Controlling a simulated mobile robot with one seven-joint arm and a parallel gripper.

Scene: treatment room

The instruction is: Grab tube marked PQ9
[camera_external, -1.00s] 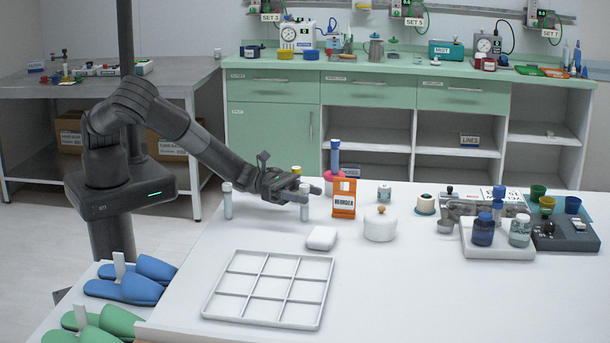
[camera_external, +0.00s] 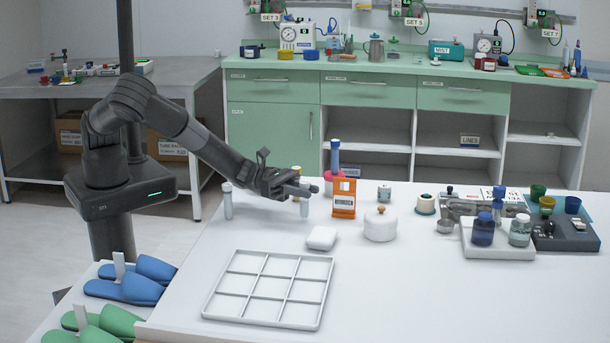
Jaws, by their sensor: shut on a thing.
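A yellow-capped tube (camera_external: 296,170) shows partly behind my gripper.
A white soap-like block (camera_external: 321,238), a lidded white jar (camera_external: 380,226) and an empty divided tray (camera_external: 269,289) are nearer. The table's front right is clear.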

